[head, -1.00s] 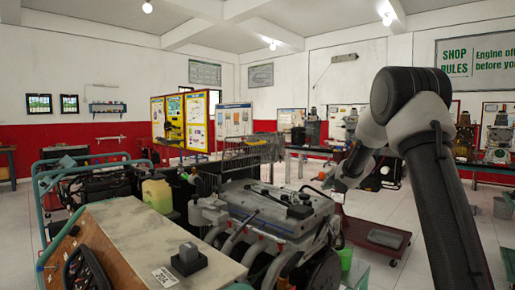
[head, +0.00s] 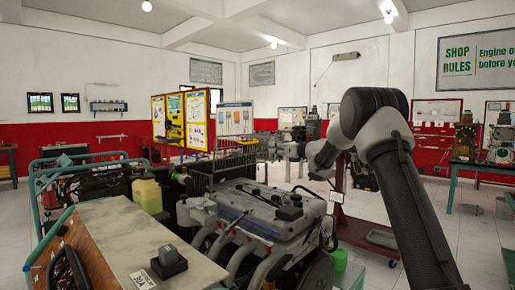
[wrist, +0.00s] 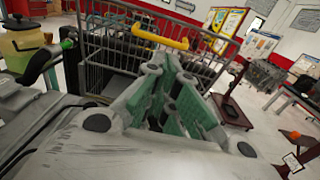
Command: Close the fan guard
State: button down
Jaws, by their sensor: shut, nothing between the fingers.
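The fan guard (wrist: 108,64) is a grey wire cage with a yellow handle (wrist: 160,37) along its upper edge, in the wrist view. It stands just beyond my gripper (wrist: 172,64), whose green-padded fingers are shut and empty. The fingertips point at the guard below and right of the handle; I cannot tell whether they touch it. In the head view the guard (head: 236,148) shows small behind the engine (head: 268,212), beside the dark radiator grille. The fan is hidden, and I cannot tell how far open the guard stands.
A yellow-green fluid tank (head: 147,195) stands left of the radiator, and it also shows in the wrist view (wrist: 20,45). A control box with a grey top (head: 115,235) is in front. A red stand (head: 345,205) is at the right.

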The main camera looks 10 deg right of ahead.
jog(key=x, duration=0.9)
jog(key=shift+w, duration=0.3)
jog(key=shift+a, duration=0.15)
